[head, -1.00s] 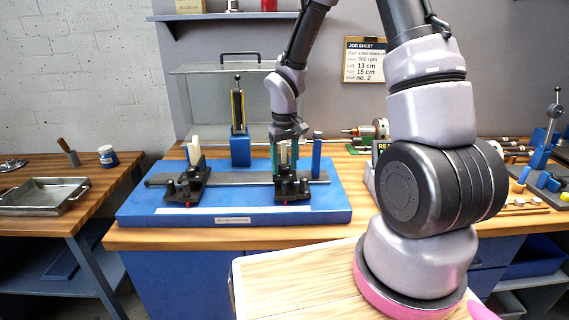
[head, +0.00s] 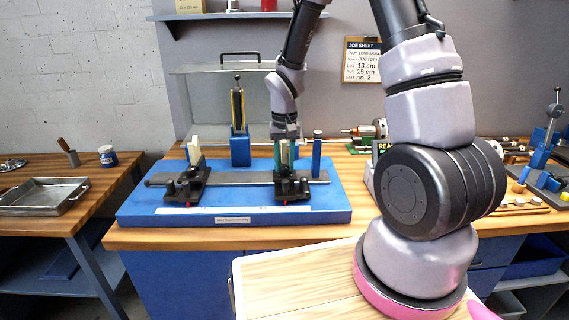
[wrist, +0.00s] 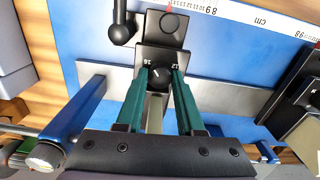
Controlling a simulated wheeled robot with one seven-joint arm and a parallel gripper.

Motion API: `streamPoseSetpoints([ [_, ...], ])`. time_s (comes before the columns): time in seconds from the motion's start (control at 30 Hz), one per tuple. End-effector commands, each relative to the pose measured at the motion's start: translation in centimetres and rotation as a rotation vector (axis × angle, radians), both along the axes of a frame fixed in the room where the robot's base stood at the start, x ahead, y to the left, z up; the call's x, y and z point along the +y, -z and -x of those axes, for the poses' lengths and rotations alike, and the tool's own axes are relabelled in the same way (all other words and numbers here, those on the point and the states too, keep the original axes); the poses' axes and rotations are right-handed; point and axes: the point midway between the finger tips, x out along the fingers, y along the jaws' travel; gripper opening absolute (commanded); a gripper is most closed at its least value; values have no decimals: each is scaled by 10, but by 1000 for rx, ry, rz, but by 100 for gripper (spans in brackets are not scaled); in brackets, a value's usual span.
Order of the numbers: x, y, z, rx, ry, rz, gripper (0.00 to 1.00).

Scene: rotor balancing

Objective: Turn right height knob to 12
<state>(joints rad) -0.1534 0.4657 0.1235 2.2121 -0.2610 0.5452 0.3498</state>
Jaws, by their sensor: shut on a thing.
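The right height knob (wrist: 158,75) is a small black dial with a white pointer line, on the black right support (head: 292,187). In the head view my gripper (head: 284,146) stands over the right support, and the knob is hidden there.
The left support (head: 187,187) stands on the same blue base (head: 235,215). A blue post (head: 317,157) stands just right of my gripper. A ruler scale (wrist: 240,15) runs along the base. The job sheet (head: 363,62) hangs on the wall behind.

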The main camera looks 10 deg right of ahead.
Motion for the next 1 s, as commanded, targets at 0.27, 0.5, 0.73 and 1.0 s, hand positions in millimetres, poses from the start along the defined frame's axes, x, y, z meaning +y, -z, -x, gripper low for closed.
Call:
streamPoseSetpoints([
  [0.27,1,-1,0,-2,260,0,0],
  [0.5,1,-1,0,-2,453,0,0],
  [0.73,1,-1,-1,-2,584,0,0],
  [1.0,1,-1,-1,-2,656,0,0],
])
